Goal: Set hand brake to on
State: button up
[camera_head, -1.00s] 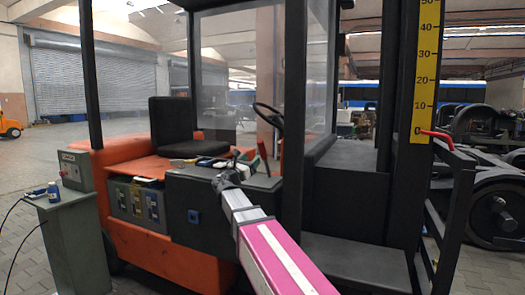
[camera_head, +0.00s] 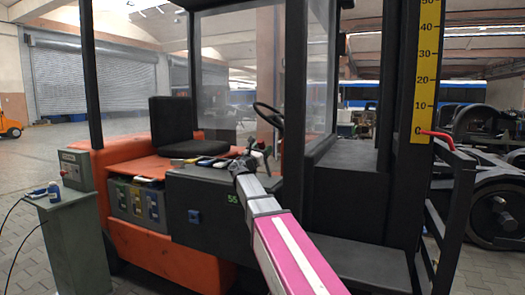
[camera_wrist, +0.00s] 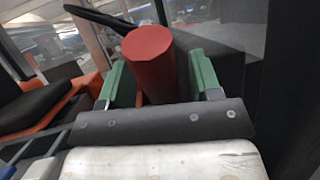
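The hand brake lever shows in the wrist view as a thick red cylindrical grip (camera_wrist: 150,62) standing up between my gripper's two green fingers. My gripper (camera_wrist: 160,82) is open around it. The grip is close to the left finger, and I cannot tell whether they touch. A gap shows between the grip and the right finger. In the head view my gripper (camera_head: 248,160) is at the top of the forklift's dark front console (camera_head: 205,205), where the lever is mostly hidden behind it.
The black steering wheel (camera_head: 269,115) is just behind my gripper. A dark cab post (camera_head: 293,120) stands close to its right. The black seat (camera_head: 190,135) is to the left. A grey-green pedestal (camera_head: 75,245) stands on the floor at far left.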

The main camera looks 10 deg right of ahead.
grip_shut()
jog(key=shift+w+d+r+g+y, duration=0.3)
jog(key=shift+w+d+r, duration=0.05)
jog(key=shift+w, duration=0.25)
jog(key=w+d+r+n+g+y, duration=0.1)
jog(key=w+d+g+y, duration=0.2)
jog(key=w, duration=0.3)
jog(key=shift+w+d+r+y, duration=0.3)
jog(key=shift+d+y, duration=0.2)
jog(key=shift+d, duration=0.2)
jog(key=shift+o, duration=0.6)
grip_release()
jog(key=shift+s, duration=0.1)
